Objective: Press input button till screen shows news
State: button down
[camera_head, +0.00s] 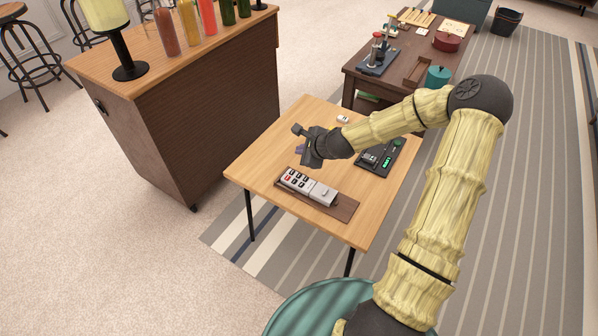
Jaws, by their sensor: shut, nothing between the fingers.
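My gripper (309,162) is dark grey and sits over the left middle of the small light-wood table (262,150). It is shut and empty, apart from the things on the table. A grey-white device with black and red buttons (296,180) lies in a brown wooden tray (345,208) near the table's front edge, just below the gripper in the picture. Its button labels are too small to read. No screen showing news is in view.
A small white object (343,118) lies at the table's back, and a purple one (299,149) is partly hidden by the gripper. A wooden bar counter (200,120) with bottles stands left.

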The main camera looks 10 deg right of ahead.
jog(key=shift+f, duration=0.15)
jog(key=b, duration=0.6)
send_over(299, 176)
jog(key=f, duration=0.7)
jog(key=shift+s+d, duration=0.3)
jog(key=shift+s, duration=0.1)
jog(key=shift+f+b, duration=0.7)
jog(key=shift+f, duration=0.1)
jog(key=shift+f, duration=0.15)
dwell(0.4)
jog(key=shift+f, duration=0.25)
jog(key=shift+f+b, duration=0.35)
dwell(0.7)
jog(key=shift+r, duration=0.1)
jog(key=shift+r+p, duration=0.65)
jog(key=shift+p, duration=0.15)
